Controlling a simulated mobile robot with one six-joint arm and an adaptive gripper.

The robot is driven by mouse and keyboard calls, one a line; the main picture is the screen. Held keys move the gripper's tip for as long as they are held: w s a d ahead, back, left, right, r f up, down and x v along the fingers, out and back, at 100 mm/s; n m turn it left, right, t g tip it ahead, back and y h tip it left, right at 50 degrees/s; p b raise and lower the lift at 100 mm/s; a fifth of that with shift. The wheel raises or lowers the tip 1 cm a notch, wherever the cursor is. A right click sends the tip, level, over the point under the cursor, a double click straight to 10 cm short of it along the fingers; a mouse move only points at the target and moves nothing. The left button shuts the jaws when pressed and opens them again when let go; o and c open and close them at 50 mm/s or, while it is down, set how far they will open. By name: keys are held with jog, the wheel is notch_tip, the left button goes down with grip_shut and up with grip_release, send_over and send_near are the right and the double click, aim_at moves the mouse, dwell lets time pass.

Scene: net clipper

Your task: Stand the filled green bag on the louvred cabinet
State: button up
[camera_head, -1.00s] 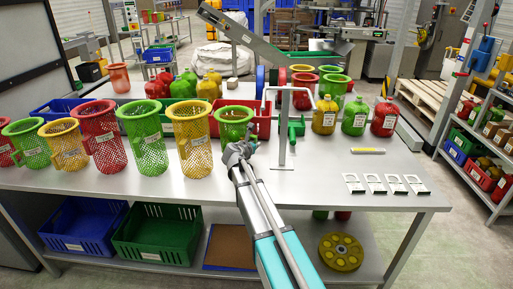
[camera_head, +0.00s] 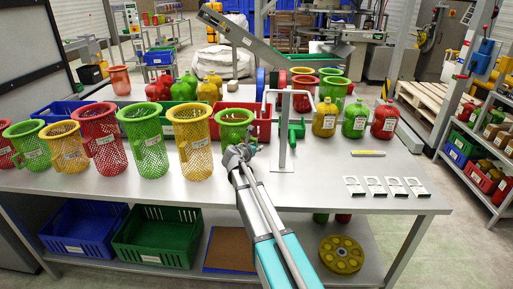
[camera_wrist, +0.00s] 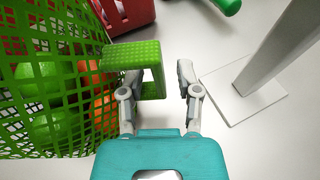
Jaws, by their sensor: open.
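The filled green bag (camera_head: 235,124) is a green mesh tub standing upright on the table, behind and just left of my gripper (camera_head: 240,154). In the wrist view the bag (camera_wrist: 42,95) fills the left side, with green and orange-red round things inside. Its green tab handle (camera_wrist: 130,54) sticks out towards my fingers. My gripper (camera_wrist: 159,80) is open. Its left finger is close by the handle, and the handle's end reaches partly into the gap; contact cannot be told. I cannot make out a louvred cabinet in either view.
Yellow (camera_head: 192,140) and green (camera_head: 145,138) mesh tubs stand to the left. A red bin (camera_head: 262,110) is behind the bag. A grey post stand (camera_head: 283,140) rises close to the right of my gripper. White tags (camera_head: 372,187) lie at the right front. Table between is clear.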

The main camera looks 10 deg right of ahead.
jog(key=p+v, duration=0.3)
jog(key=v, duration=0.8)
jog(key=shift+s+a+r, duration=0.15)
jog(key=shift+s+a, duration=0.1)
jog(key=shift+o, duration=0.3)
jog(key=o, duration=0.7)
jog(key=shift+d+m, duration=0.15)
jog(key=shift+m, duration=0.25)
jog(key=m+t+b, duration=0.1)
jog(key=m+b, duration=0.1)
jog(key=m, duration=0.1)
jog(key=s+f+m+t+y+b, duration=0.1)
jog(key=m+t+b, duration=0.1)
jog(key=m, duration=0.1)
jog(key=d+f+m+t+b, duration=0.1)
jog(key=m+b, duration=0.1)
jog(key=m, duration=0.2)
jog(key=shift+s+f+y+b, duration=0.25)
jog(key=shift+y+b, duration=0.05)
jog(key=shift+b, duration=0.1)
jog(key=m, duration=0.1)
jog(key=m+t+b, duration=0.1)
jog(key=m, duration=0.1)
jog(key=shift+s+f+y, duration=0.25)
jog(key=shift+f+y, duration=0.05)
jog(key=shift+y, duration=0.1)
